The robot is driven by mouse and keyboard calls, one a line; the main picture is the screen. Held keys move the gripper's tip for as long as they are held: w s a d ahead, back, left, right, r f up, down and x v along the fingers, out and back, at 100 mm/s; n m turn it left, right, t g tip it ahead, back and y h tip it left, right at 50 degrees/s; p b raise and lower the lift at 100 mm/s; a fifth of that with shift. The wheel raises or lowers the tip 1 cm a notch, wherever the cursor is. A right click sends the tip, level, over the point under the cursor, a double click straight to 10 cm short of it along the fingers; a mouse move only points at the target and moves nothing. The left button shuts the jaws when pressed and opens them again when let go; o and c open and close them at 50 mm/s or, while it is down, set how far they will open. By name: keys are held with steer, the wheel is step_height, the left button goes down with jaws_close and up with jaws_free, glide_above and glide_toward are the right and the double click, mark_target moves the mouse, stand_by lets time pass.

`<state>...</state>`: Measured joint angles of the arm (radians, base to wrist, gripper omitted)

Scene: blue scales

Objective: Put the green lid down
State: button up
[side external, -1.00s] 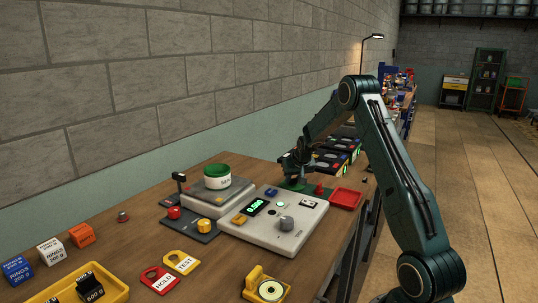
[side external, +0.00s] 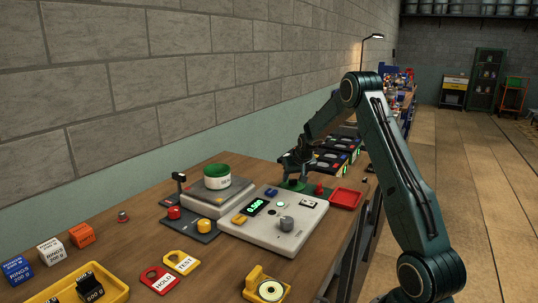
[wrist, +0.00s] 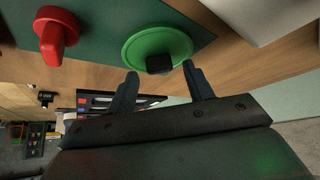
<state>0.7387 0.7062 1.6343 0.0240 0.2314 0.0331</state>
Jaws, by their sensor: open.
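The green lid (wrist: 150,42), a round disc with a black knob, lies on a dark green mat (wrist: 110,15) in the wrist view. My gripper (wrist: 160,69) is open, with its two fingertips apart on either side of the knob and a little back from it; I see no contact. In the side view my gripper (side external: 292,174) is just above the lid (side external: 292,184), beyond the white scale panel. The arm partly hides that spot. A white tub (side external: 217,182), green at the top, stands on the scale pan (side external: 208,197).
A red knob-shaped piece (wrist: 53,33) stands beside the lid on the mat. A red tray (side external: 345,199) is to its right. The white panel (side external: 272,232) with a display and knobs lies in front. Dark boxes (side external: 328,160) stand behind.

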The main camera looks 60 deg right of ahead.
steer(key=v, duration=1.1)
stand_by(0.5)
steer(key=s+a+r+n+y, duration=0.15)
steer(key=a+r, duration=0.25)
steer(key=a, duration=0.4)
steer(key=s+a+r+n+t, duration=0.1)
steer(key=s+a+r, duration=0.15)
steer(key=a, duration=0.45)
steer(key=s+a+r+n+y, duration=0.15)
steer(key=a+r, duration=0.25)
steer(key=a, duration=0.4)
steer(key=s+a+n+y, duration=0.1)
steer(key=s+a+n, duration=0.4)
steer(key=s+a, duration=0.9)
steer(key=s, duration=0.3)
steer(key=shift+s+a+f+y, duration=0.25)
steer(key=shift+a+f+y, duration=0.05)
steer(key=shift+f, duration=0.1)
